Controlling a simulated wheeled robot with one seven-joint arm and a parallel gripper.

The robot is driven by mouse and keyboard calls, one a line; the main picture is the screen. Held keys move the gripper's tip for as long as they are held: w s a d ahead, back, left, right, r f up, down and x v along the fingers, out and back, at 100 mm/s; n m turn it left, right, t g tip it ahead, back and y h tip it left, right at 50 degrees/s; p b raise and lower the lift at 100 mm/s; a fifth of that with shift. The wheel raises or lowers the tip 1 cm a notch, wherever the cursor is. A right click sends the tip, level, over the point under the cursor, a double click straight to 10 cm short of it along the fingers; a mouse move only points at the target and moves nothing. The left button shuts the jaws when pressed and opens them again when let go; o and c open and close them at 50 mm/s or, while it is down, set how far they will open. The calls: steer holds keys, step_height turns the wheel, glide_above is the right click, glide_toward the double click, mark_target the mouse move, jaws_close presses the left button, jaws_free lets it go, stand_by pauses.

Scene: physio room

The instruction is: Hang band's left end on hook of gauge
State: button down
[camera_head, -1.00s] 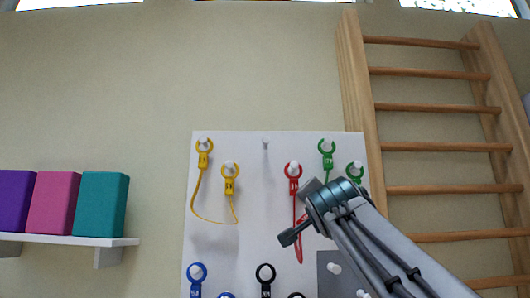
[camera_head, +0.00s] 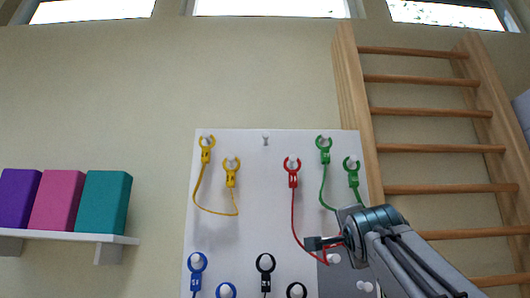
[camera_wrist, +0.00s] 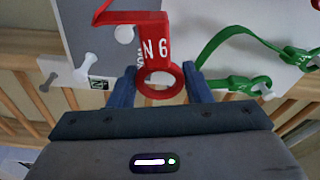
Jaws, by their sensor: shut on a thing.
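The red band (camera_head: 296,222) hangs by one end clip (camera_head: 292,166) on a peg of the white board. Its cord slants down and right to my gripper (camera_head: 328,244). In the wrist view, my gripper (camera_wrist: 160,84) is shut on the band's other end, a red clip (camera_wrist: 155,50) marked "N 6", with its ring between the fingers. A dark grey panel (camera_head: 345,278), which seems to be the gauge, is just below my gripper. It also shows in the wrist view (camera_wrist: 88,28), with white pegs (camera_wrist: 84,70) and an "N" label near it. I cannot tell which peg is its hook.
Green bands (camera_head: 325,160) hang at the right, close above my arm. A yellow band (camera_head: 205,185) hangs at the left. Blue (camera_head: 197,262) and black (camera_head: 265,264) clips hang below. Wooden wall bars (camera_head: 352,110) stand right of the board. A shelf (camera_head: 70,237) holds coloured blocks.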

steer(key=d+f+m+b, duration=0.4)
steer(key=d+f, duration=0.1)
steer(key=f, duration=0.2)
steer(key=shift+f+g+b, duration=0.3)
steer(key=shift+f, duration=0.05)
steer(key=d+f+m+g+y+b, duration=0.1)
steer(key=d+f+m+b, duration=0.7)
steer(key=f, duration=0.9)
steer(key=d+m, duration=0.1)
steer(key=d, duration=0.2)
steer(key=shift+d, duration=0.35)
steer(key=w+p, duration=0.5)
steer(key=w, duration=0.4)
steer(key=shift+w, duration=0.25)
steer(key=shift+w+p, duration=0.3)
steer(key=shift+p, duration=0.2)
stand_by(0.4)
